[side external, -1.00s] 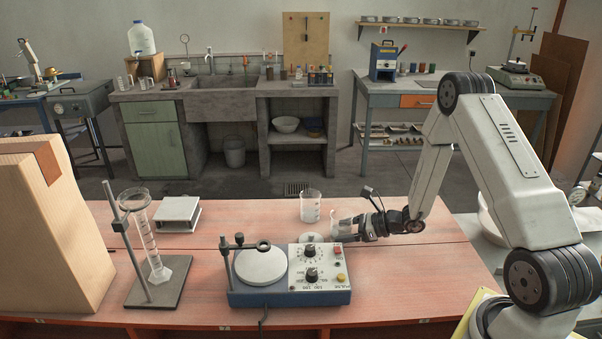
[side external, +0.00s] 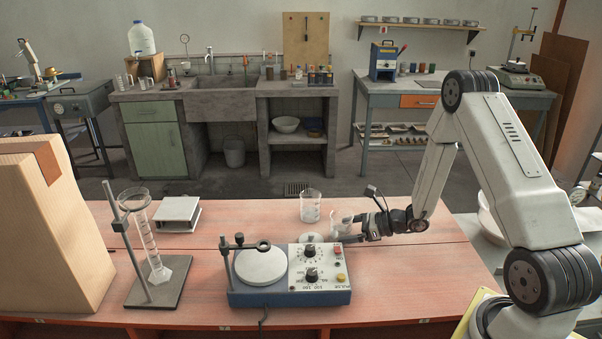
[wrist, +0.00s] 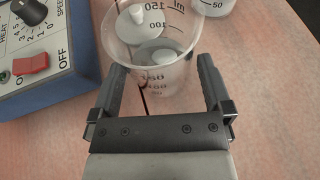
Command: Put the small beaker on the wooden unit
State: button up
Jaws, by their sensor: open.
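A small clear glass beaker (side external: 341,225) stands on the reddish wooden bench unit (side external: 420,285), just behind the hotplate's right end. In the wrist view the beaker (wrist: 152,45) shows its graduations, with white round shapes inside or seen through the glass. My gripper (side external: 362,227) comes at it low from the right. In the wrist view the open jaws (wrist: 160,75) lie on either side of the beaker. Whether either finger touches the glass I cannot tell. No other wooden unit is clear to me on this bench.
A larger beaker (side external: 311,206) stands close behind and left. The blue hotplate (side external: 290,293) with its rod is in front. The front right of the bench is clear.

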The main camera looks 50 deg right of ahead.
jog(key=v, duration=1.1)
dwell(0.5)
jog(key=a+n+g, duration=0.2)
jog(key=a, duration=0.1)
jog(key=s+a+n+g+y, duration=0.1)
jog(key=a+n+g, duration=0.1)
jog(key=a+n, duration=0.1)
jog(key=a+r+n+g+y, duration=0.1)
jog(key=a+n+g, duration=0.1)
jog(key=a+n, duration=0.1)
jog(key=shift+s+a+r, duration=0.1)
jog(key=shift+s+a, duration=0.2)
jog(key=a+n+g, duration=0.1)
jog(key=s+a+n+g, duration=0.1)
jog(key=n, duration=0.1)
jog(key=s+a+n+g+h, duration=0.1)
jog(key=shift+a+r, duration=0.2)
jog(key=shift+r, duration=0.05)
jog(key=a+r+n+h, duration=0.5)
jog(key=a+n+h, duration=0.1)
jog(key=n, duration=1.2)
jog(key=shift+s+r+h, duration=0.25)
jog(key=shift+s+h, duration=0.05)
jog(key=shift+h, duration=0.5)
jog(key=shift+a, duration=0.1)
